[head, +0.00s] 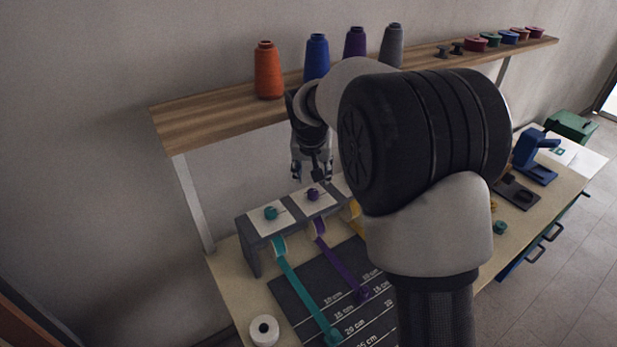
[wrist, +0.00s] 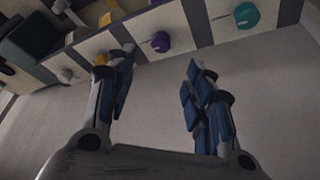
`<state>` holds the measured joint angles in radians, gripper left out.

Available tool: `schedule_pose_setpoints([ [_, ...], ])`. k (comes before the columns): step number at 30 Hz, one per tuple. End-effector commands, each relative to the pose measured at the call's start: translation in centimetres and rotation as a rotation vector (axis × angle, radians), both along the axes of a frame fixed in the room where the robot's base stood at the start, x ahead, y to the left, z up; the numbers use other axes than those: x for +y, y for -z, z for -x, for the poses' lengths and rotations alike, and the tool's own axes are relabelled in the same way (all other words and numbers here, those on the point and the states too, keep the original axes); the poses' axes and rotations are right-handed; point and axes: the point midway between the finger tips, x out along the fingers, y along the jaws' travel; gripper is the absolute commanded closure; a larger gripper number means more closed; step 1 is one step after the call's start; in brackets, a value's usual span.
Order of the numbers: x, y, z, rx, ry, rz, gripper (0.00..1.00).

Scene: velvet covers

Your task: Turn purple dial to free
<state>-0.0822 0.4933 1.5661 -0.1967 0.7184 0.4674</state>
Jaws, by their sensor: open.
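The purple dial (head: 313,194) is a small round knob on a white plate on top of the grey dispenser (head: 252,258). A thin line is marked on its plate; the setting is too small to read. In the wrist view the purple dial (wrist: 160,42) shows beyond and between my two spread fingers, nearer the left one. My gripper (head: 312,178) is open and empty, just above and behind the purple dial, apart from it. The purple ribbon (head: 340,262) runs from the dispenser onto the dark measuring mat (head: 290,296).
A teal dial (head: 271,213) sits left of the purple one; a yellow dial (wrist: 101,60) is close to my left finger in the wrist view. A shelf (head: 200,118) with thread cones (head: 268,70) stands behind. A white roll (head: 264,331) is at the front left.

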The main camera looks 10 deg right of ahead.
Motion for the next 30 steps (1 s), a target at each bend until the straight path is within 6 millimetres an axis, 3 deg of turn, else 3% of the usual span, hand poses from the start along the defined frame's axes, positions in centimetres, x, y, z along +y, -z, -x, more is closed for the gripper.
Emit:
schedule_pose_setpoints([
  [5, -0.1, 2.0, -0.8, 0.004, 0.003, 0.0, 0.52],
  [18, -1.0, 9.6, -3.8, 0.002, 0.001, 0.0, 0.52],
  [24, -1.2, 11.0, -4.4, 0.002, 0.001, 0.0, 0.52],
  [30, -1.2, 11.2, -4.5, 0.001, 0.001, 0.0, 0.52],
])
